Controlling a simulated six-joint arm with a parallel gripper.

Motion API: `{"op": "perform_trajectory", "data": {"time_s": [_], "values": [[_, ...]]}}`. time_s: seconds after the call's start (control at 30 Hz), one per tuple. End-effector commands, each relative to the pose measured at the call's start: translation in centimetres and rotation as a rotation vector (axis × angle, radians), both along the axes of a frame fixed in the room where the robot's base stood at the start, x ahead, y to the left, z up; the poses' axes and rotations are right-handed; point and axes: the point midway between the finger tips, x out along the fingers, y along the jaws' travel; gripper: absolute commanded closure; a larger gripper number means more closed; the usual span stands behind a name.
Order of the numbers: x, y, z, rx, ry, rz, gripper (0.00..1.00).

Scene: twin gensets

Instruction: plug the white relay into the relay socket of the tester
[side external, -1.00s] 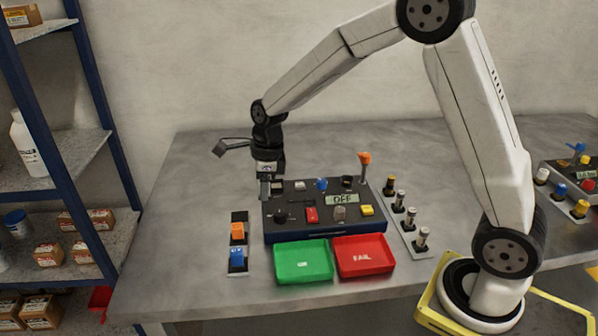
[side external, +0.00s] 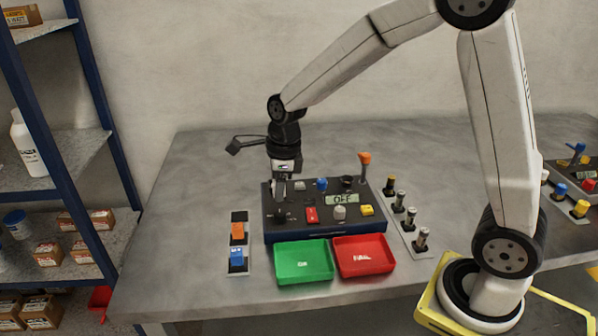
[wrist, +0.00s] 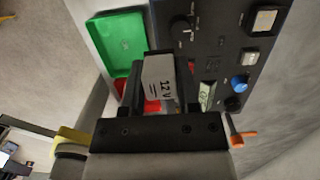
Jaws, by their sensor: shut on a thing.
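My gripper (side external: 282,192) hangs over the left part of the black tester (side external: 325,231) in the side view. In the wrist view, my gripper (wrist: 158,80) is shut on the white relay (wrist: 158,88), which is marked "12 V" and sits between the two dark fingers. The relay appears held above the panel; its underside is hidden. The tester's display (side external: 341,199) reads OFF. In the wrist view, the panel (wrist: 205,40) shows a black knob, pale buttons and a blue knob. I cannot clearly pick out the relay socket.
A green tray (side external: 303,262) and a red tray (side external: 364,257) stand before the tester. A rack at left holds an orange relay (side external: 237,231) and a blue relay (side external: 236,256). Several cylindrical parts (side external: 398,204) line its right side. An orange-topped lever (side external: 364,160) rises at the back.

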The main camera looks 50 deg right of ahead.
Motion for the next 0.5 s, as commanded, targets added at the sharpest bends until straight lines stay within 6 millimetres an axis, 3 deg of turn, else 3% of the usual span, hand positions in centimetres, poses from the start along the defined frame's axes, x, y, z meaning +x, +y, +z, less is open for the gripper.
{"op": "perform_trajectory", "data": {"time_s": [0.27,0.5], "values": [[0.3,-0.2,0.0,0.0,0.0,0.0,1.0],[2.2,-1.6,-0.1,0.0,0.0,-0.003,1.0]]}}
